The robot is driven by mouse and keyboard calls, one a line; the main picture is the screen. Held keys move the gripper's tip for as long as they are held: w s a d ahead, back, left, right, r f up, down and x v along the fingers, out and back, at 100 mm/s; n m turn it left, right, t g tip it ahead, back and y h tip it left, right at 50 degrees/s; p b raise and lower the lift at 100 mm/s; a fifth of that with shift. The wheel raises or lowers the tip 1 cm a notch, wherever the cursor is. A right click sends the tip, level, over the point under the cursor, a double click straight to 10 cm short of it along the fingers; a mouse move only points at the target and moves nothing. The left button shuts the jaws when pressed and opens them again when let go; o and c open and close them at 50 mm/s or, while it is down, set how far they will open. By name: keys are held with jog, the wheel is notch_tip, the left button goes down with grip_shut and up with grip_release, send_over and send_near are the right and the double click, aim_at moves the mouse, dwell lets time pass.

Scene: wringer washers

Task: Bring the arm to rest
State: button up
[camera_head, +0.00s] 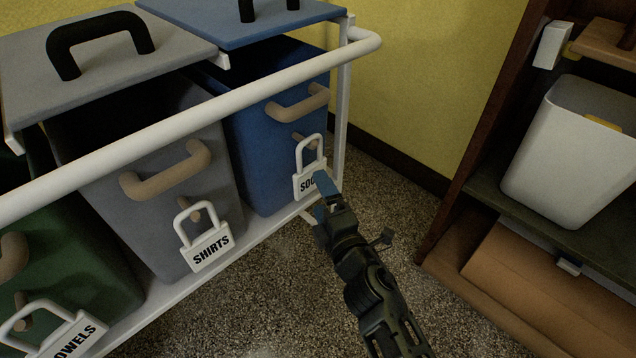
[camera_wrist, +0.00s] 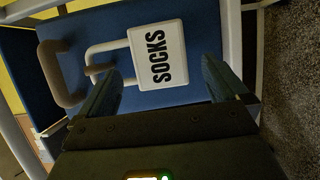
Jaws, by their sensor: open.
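My gripper (camera_head: 325,200) is in front of the blue bin (camera_head: 272,135), close to its white SOCKS tag (camera_head: 308,180). In the wrist view my gripper (camera_wrist: 170,95) shows two fingers spread apart with nothing between them. The SOCKS tag (camera_wrist: 158,55) lies just beyond the fingertips there, its white loop around a peg on the blue bin (camera_wrist: 195,30). In the head view the gripper partly covers the tag's right side. I cannot tell whether a finger touches the tag.
The white cart rail (camera_head: 200,120) runs above the gray bin (camera_head: 165,180) with a SHIRTS tag (camera_head: 210,245) and the green bin (camera_head: 70,265) with a TOWELS tag (camera_head: 70,335). A brown shelf with a white container (camera_head: 560,160) stands right. Speckled floor (camera_head: 250,310) is clear between.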

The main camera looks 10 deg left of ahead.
jog(key=p+v, duration=0.2)
jog(key=v, duration=0.2)
jog(key=shift+s+d, duration=0.1)
jog(key=s+d+r+m+h, duration=0.1)
jog(key=s+d+m+h, duration=0.1)
jog(key=s+d+m, duration=0.6)
jog(key=s+d+r+m+h, duration=0.15)
jog(key=s+m, duration=0.25)
jog(key=s, duration=0.8)
jog(key=s+d+m+h, duration=0.3)
jog(key=s+d+m, duration=0.25)
jog(key=s, duration=0.45)
jog(key=s+d+r+m+h, duration=0.2)
jog(key=s+d+r+m, duration=0.3)
jog(key=s, duration=0.4)
jog(key=s+d+r+m+g, duration=0.1)
jog(key=s+d+r, duration=0.2)
jog(key=d+r, duration=0.25)
notch_tip(320, 180, up, 25)
jog(key=p, duration=2.4)
jog(key=shift+a+f+p, duration=0.2)
jog(key=shift+a+p, duration=0.1)
jog(key=shift+a, duration=0.05)
